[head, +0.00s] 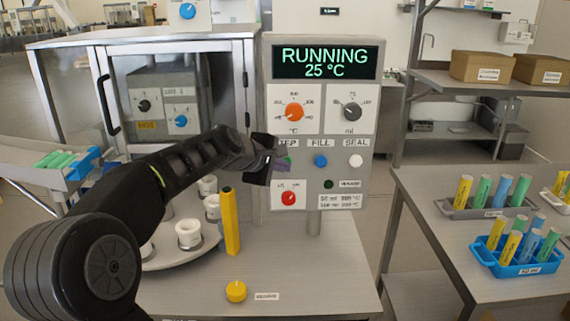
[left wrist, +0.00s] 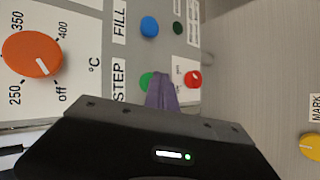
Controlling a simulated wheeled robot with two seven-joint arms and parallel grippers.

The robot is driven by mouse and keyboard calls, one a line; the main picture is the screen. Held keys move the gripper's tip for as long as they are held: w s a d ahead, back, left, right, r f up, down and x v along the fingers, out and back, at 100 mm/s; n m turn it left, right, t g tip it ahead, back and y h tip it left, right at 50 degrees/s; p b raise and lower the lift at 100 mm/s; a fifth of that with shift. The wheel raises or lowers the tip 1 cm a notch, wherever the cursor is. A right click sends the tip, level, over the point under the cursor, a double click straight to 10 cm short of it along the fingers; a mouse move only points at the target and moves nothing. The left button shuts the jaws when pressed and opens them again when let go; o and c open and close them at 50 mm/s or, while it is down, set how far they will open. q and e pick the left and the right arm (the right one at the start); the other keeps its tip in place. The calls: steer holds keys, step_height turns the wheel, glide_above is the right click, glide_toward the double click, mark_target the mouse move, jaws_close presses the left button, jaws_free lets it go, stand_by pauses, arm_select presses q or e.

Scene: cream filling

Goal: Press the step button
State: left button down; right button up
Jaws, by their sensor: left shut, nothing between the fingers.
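The control panel (head: 270,200) stands behind the table, its screen (head: 325,61) reading RUNNING 25 °C. My left gripper (head: 279,166) is shut and empty, its purple fingers at the STEP label and largely covering the button there. In the left wrist view the green step button (left wrist: 146,80) shows beside the purple fingertips (left wrist: 162,88), partly hidden behind them. I cannot tell whether the fingers touch or press it. The blue FILL button (head: 321,161) and white SEAL button (head: 356,161) are to its right. My right gripper is out of view.
A red knob (head: 289,198) sits just below the fingers, an orange dial (head: 294,112) above. A yellow tube (head: 230,225) stands upright beside a turntable (head: 185,256) with white cups. A yellow knob (head: 236,291) is at the table front. A side table (head: 420,200) holds tube racks.

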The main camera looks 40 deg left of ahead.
arm_select(q)
steer(key=shift+s+d, duration=0.35)
steer(key=shift+s, duration=0.2)
steer(key=s+d, duration=0.1)
steer(key=s, duration=0.1)
steer(key=s+d, duration=0.2)
steer(key=shift+b, duration=0.35)
stand_by(0.8)
